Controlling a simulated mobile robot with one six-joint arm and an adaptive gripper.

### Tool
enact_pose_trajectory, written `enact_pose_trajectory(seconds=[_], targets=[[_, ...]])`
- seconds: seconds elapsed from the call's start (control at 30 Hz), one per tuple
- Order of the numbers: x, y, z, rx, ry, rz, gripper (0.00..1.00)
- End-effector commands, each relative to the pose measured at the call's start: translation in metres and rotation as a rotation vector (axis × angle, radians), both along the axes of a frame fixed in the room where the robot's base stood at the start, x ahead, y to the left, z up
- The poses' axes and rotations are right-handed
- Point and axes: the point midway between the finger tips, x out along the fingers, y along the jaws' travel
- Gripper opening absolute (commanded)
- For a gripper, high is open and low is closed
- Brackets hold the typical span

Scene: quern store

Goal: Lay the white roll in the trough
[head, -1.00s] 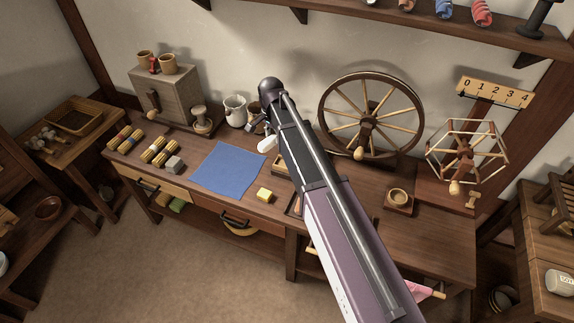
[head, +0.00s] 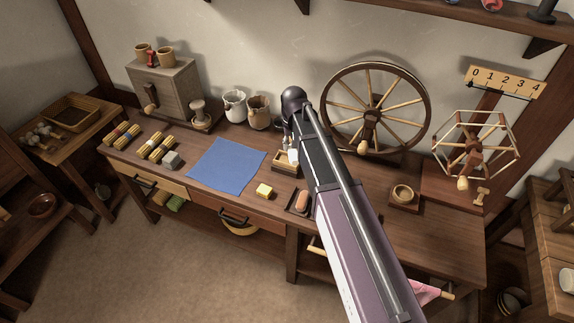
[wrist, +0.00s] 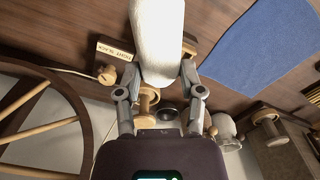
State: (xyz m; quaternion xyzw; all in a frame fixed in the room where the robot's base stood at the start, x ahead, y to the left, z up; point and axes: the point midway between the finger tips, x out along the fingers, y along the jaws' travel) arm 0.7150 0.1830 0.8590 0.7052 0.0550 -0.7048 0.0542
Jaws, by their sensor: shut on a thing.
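The white roll (wrist: 157,35) is gripped between the two fingers of my gripper (wrist: 160,85) in the wrist view. In the head view a small part of the roll (head: 293,156) shows below my gripper (head: 292,146). A small wooden trough (head: 279,169) stands on the bench just under the roll. In the wrist view the trough (wrist: 113,47) shows at both sides of the roll, with a lettered label on its side. The roll hides the trough's middle. I cannot tell whether the roll touches it.
A dark tray with a brown piece (head: 301,201) is in front. Two jugs (head: 247,108) stand behind left, and a spinning wheel (head: 374,108) behind right.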

Motion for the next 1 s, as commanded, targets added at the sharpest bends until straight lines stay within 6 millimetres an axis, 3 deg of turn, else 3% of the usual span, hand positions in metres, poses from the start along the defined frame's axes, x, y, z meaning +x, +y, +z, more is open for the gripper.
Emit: enact_pose_trajectory(seconds=[0.7, 1.0], targets=[[-0.026, -0.059, -0.059, 0.000, -0.002, 0.864, 0.12], [-0.031, -0.070, -0.068, 0.000, -0.003, 1.053, 0.12]])
